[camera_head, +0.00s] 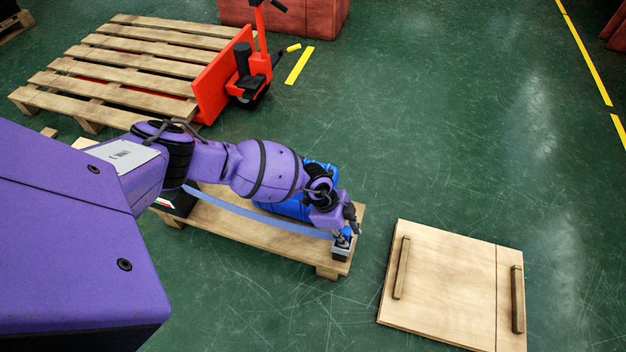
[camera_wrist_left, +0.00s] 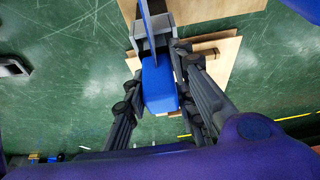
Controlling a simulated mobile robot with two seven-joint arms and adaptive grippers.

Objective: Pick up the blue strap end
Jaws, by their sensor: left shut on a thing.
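The blue strap (camera_head: 255,215) runs in a long curve across the low wooden platform, under my left arm. In the left wrist view the blue strap end (camera_wrist_left: 160,88) is a blue block between the two fingers. My left gripper (camera_head: 346,230) is shut on the strap end at the platform's right end; it also shows in the left wrist view (camera_wrist_left: 158,72). A grey buckle-like piece (camera_head: 341,253) sits at the fingertips, and the strap passes into it in the wrist view. My right gripper is in neither view.
The low wooden platform (camera_head: 240,228) carries a blue object (camera_head: 290,208), partly hidden by my arm. A wooden panel (camera_head: 440,285) with two battens lies to the right. A slatted pallet (camera_head: 140,58) and a red pallet truck (camera_head: 215,85) stand behind. Green floor is clear at the right.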

